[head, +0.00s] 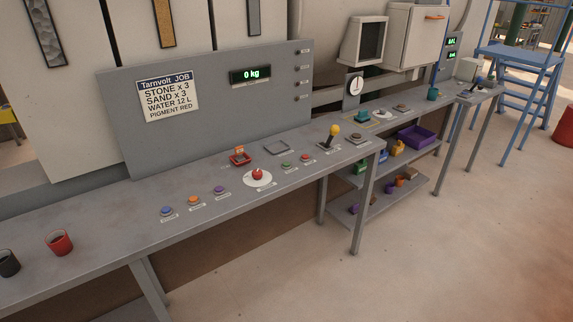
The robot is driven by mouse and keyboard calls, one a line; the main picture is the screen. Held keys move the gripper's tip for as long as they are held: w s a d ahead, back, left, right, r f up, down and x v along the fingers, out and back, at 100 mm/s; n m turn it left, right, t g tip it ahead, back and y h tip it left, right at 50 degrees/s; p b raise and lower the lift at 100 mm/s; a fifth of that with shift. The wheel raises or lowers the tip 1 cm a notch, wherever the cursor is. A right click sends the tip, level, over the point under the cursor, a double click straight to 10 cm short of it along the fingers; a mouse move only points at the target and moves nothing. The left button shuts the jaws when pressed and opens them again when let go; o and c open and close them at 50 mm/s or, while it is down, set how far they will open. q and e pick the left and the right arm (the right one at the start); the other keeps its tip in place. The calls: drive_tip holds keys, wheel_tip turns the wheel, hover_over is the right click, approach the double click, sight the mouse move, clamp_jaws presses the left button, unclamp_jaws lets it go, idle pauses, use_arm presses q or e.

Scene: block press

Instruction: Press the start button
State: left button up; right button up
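Several push buttons sit along the grey bench top in the head view: a blue one (167,211), an orange one (194,200), a purple one (219,190), a green one (287,166) and a small red one (305,158). A larger red button (257,174) stands on a white disc between the purple and green ones. Another button (356,138) sits near the bench's right corner. The small labels are too small to read, so I cannot tell which one is the start button. Neither of my grippers is in view.
A lever with a yellow knob (333,130) stands up between the buttons. A red cup (60,242) and a black cup (9,263) are at the front left. The panel display (251,75) reads 0 kg. The floor (440,240) in front is clear.

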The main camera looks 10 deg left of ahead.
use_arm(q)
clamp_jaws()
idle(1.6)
